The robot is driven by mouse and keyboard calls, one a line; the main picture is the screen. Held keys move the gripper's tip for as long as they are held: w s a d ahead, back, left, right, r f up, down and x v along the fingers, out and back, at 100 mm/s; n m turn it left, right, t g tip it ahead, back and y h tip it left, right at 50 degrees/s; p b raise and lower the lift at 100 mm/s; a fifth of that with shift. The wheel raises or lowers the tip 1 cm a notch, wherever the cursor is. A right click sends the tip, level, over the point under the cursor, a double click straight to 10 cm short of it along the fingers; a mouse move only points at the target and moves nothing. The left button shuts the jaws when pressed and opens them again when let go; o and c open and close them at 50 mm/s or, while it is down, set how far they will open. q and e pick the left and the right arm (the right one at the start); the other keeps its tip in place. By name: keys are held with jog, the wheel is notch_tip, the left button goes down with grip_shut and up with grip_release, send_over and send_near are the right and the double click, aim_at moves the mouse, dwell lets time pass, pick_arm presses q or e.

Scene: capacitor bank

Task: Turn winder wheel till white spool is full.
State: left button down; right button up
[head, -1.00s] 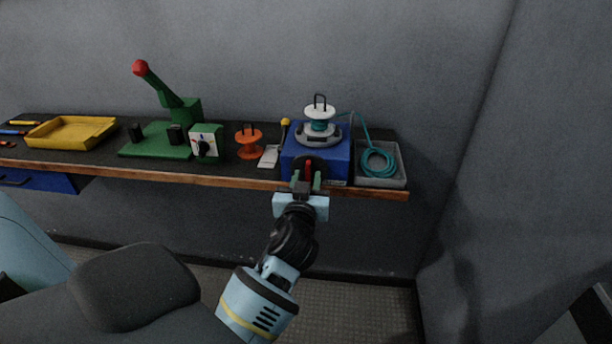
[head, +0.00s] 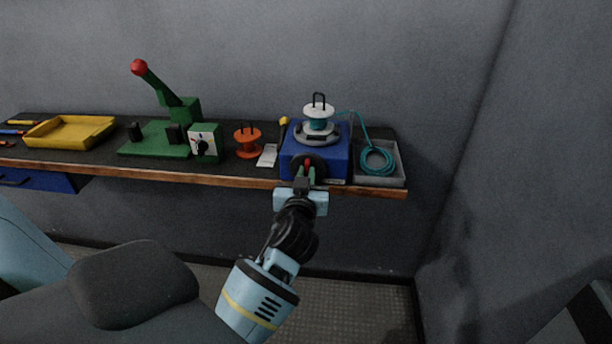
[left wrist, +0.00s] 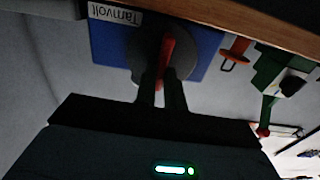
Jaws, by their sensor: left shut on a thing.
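The blue winder (head: 331,162) stands at the right part of the bench. The white spool (head: 318,112) sits upright on top of it, with teal wire wound around its core. The winder wheel (head: 298,166) is a dark disc on the front with a red handle (head: 308,162); in the left wrist view the wheel (left wrist: 147,62) and red handle (left wrist: 165,55) are close. My left gripper (head: 306,176) is shut on the red handle; its fingers (left wrist: 162,88) hide part of the handle. My right gripper is not in view.
A grey tray (head: 402,168) with a teal wire coil (head: 376,161) stands right of the winder. An orange spool (head: 248,142), a green lever press (head: 160,140) and a yellow tray (head: 72,132) stand to the left. Wire runs from coil to spool.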

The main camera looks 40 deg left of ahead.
pick_arm(q)
jog(key=shift+m, duration=0.3)
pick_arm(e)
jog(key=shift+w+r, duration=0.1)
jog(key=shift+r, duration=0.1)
pick_arm(q)
jog(key=m+p, duration=0.1)
jog(key=m, duration=0.4)
jog(key=m+p, duration=0.2)
jog(key=m, duration=0.4)
jog(key=d+f+m+p, duration=0.1)
jog(key=m, duration=0.5)
jog(key=shift+w+p, duration=0.25)
jog(key=shift+p, duration=0.1)
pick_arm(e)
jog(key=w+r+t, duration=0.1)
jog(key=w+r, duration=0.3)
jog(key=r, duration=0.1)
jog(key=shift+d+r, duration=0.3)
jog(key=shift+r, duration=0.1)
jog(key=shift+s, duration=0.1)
pick_arm(q)
jog(key=c, duration=1.5)
grip_release()
